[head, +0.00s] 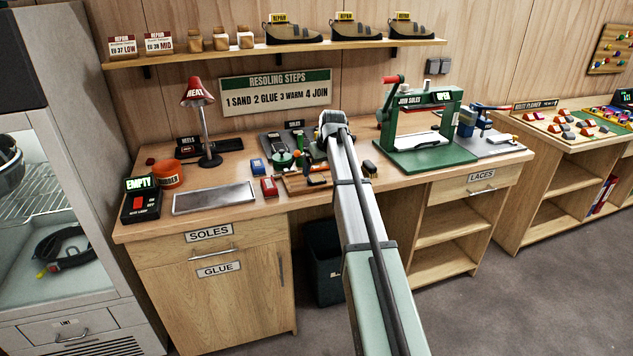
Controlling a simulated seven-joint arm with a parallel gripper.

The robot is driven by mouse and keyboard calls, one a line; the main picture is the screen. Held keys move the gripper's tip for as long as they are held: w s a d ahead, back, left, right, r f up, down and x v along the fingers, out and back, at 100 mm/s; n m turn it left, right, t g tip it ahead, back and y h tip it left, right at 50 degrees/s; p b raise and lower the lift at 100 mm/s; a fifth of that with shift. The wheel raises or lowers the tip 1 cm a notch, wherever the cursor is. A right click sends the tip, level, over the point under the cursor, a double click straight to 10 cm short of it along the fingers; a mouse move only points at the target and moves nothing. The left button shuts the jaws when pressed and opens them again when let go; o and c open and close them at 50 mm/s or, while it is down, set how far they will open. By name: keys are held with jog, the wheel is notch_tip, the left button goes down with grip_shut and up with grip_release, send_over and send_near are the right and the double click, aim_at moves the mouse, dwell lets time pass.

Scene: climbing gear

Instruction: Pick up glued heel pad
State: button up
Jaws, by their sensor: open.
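I cannot pick out a glued heel pad for certain. A black holder labelled HEELS (190,146) stands at the back left of the bench, and its contents are too small to tell. A small dark piece (317,180) lies on a wooden block (296,185) near the bench's front edge. A small dark brown object (370,168) lies just right of my arm. My arm rises from the bottom of the head view and reaches over the middle of the bench. My gripper does not show; the arm's end hides that spot.
A red HEAT lamp (198,92), an orange tub (168,174), a flat metal tray (214,197) and an EMPTY-signed switch box (141,204) stand left. A green sole press (420,125) stands right. Small tools crowd the middle.

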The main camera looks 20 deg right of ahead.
aim_at(316, 178)
jog(key=shift+x, duration=2.65)
jog(key=shift+a, duration=0.1)
jog(key=c, duration=1.1)
jog(key=shift+r, duration=0.15)
jog(key=shift+c, duration=0.2)
